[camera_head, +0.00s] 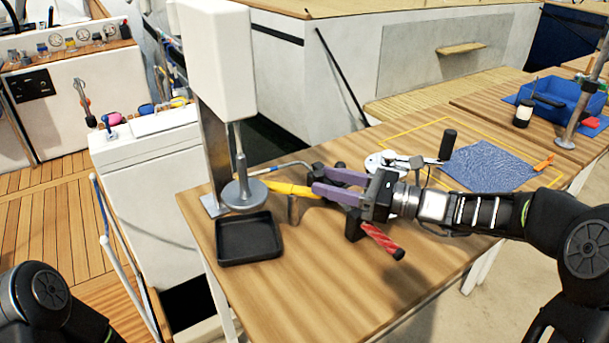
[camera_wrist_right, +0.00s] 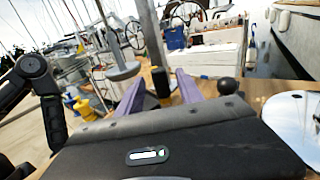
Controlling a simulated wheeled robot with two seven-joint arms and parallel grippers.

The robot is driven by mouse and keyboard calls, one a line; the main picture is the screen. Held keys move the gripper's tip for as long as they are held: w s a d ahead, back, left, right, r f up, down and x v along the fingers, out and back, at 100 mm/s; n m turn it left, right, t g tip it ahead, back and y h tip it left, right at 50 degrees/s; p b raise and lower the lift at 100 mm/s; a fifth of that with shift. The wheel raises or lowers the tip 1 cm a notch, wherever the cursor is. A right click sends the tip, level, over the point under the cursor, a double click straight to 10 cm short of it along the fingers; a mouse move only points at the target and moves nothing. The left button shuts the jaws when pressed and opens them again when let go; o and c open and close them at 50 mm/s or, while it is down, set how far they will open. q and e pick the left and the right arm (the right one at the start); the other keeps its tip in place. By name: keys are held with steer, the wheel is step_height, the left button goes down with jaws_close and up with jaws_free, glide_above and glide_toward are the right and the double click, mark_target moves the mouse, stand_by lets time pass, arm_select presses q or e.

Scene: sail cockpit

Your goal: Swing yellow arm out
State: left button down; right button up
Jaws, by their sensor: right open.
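The yellow arm (camera_head: 288,189) is a short bar lying roughly level above the wooden table, beside the round-footed metal plunger (camera_head: 243,190) of the white press. My right gripper (camera_head: 316,182) reaches in from the right with its purple fingers at the yellow arm's right end. The fingers are open; I cannot tell whether they touch the bar. In the right wrist view the purple fingers (camera_wrist_right: 157,92) stand apart, with a short dark and brownish post (camera_wrist_right: 160,82) showing between them. The yellow arm is not clear in that view. My left gripper is out of view.
A black tray (camera_head: 248,238) sits below the plunger. A red-striped handle (camera_head: 382,240) lies just in front of my right gripper. A winch with a black handle (camera_head: 447,145) and a blue cloth (camera_head: 490,166) are behind it. The table's front is clear.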

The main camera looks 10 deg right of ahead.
mark_target(304, 188)
steer(key=x, duration=0.5)
steer(key=shift+w+a, duration=0.2)
steer(key=shift+a, duration=0.1)
steer(key=shift+c, duration=0.4)
jaws_close()
stand_by(0.7)
